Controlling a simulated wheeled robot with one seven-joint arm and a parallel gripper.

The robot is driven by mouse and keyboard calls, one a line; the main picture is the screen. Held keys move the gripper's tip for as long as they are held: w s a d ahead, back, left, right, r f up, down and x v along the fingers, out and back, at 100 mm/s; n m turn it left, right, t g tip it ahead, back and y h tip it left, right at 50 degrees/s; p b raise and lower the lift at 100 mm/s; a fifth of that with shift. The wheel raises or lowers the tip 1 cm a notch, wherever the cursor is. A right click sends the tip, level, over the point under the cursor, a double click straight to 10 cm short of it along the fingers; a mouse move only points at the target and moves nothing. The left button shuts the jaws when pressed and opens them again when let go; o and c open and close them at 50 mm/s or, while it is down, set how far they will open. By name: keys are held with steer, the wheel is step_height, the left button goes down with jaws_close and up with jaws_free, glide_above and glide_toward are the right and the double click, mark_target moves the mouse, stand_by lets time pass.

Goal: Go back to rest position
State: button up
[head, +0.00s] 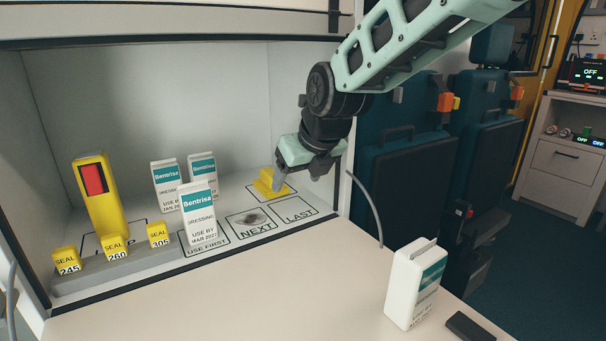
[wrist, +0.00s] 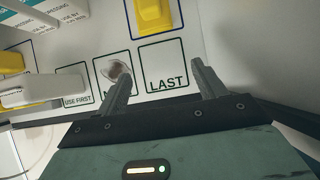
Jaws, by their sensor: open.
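My gripper (head: 296,184) is at the right end of the shelf, above the area by the LAST square. In the wrist view my gripper (wrist: 161,80) has its two fingers spread apart with nothing between them. The LAST square (wrist: 165,84) shows bare between the fingers. A yellow block (head: 268,186) lies on the shelf just left of my gripper; it also shows at the top of the wrist view (wrist: 154,14). Whether a fingertip touches it in the head view, I cannot tell.
A white Bentrisa box (head: 198,215) stands at USE FIRST, with two more behind. The NEXT square holds a dark smudge (head: 252,218). A yellow device (head: 101,195) and small SEAL blocks (head: 117,247) stand left. Another box (head: 413,284) stands on the counter near a dark flat object (head: 470,326).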

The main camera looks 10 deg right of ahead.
steer(key=shift+s+d, duration=0.3)
steer(key=shift+s, duration=0.4)
steer(key=s+d+r+m+g+p, duration=0.1)
steer(key=s+r+m+g+p, duration=0.1)
steer(key=s+r+m+p, duration=0.4)
steer(key=s+d+r+m+g+h+p, duration=0.1)
steer(key=s+r+m+p, duration=0.4)
steer(key=s+m+p, duration=0.6)
steer(key=s+d+r+m+g+h+p, duration=0.1)
steer(key=s+d+r+m+g+p, duration=0.2)
steer(key=s+m, duration=1.1)
step_height(320, 180, up, 4)
steer(key=m+p, duration=0.2)
steer(key=p, duration=0.4)
steer(key=shift+f+p, duration=0.2)
steer(key=shift+p, duration=0.15)
